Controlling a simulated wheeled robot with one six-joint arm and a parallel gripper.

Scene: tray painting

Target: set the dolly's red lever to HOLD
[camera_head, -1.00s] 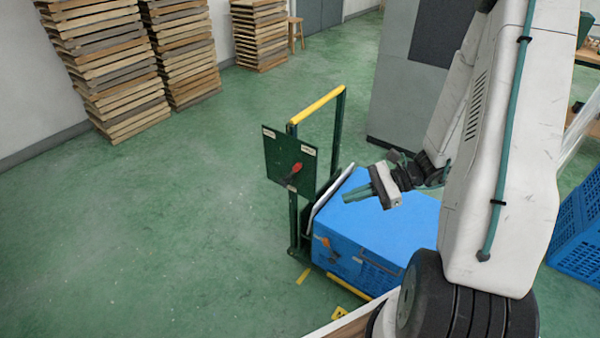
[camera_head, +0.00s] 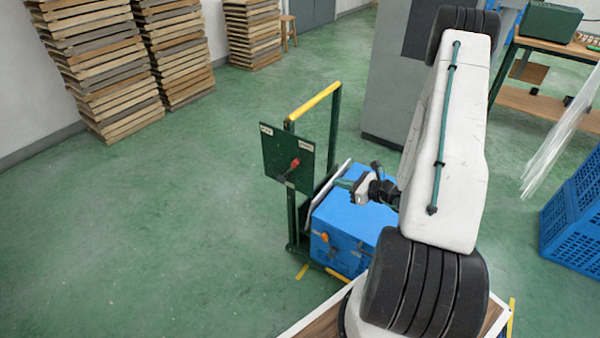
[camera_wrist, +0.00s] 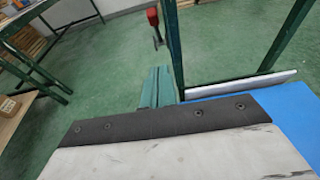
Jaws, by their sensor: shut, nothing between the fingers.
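The dolly's dark green panel (camera_head: 275,150) stands on its upright frame, under a yellow handle bar (camera_head: 315,101). The red lever (camera_head: 295,163) is on the panel, its red end tilted up and right toward the right-hand label (camera_head: 306,146). A second label (camera_head: 266,130) is at the panel's upper left; I cannot read either. My gripper (camera_head: 340,183) is shut and empty, right of the panel and apart from the lever. In the wrist view the shut green fingers (camera_wrist: 156,82) point toward the red lever (camera_wrist: 153,17) at the top, with floor showing between them.
A blue box (camera_head: 352,220) sits on the dolly below my gripper. A white flat board (camera_head: 328,184) leans between the box and the frame. The frame's post (camera_wrist: 173,45) is close beside my fingers in the wrist view. Floor left of the dolly is clear.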

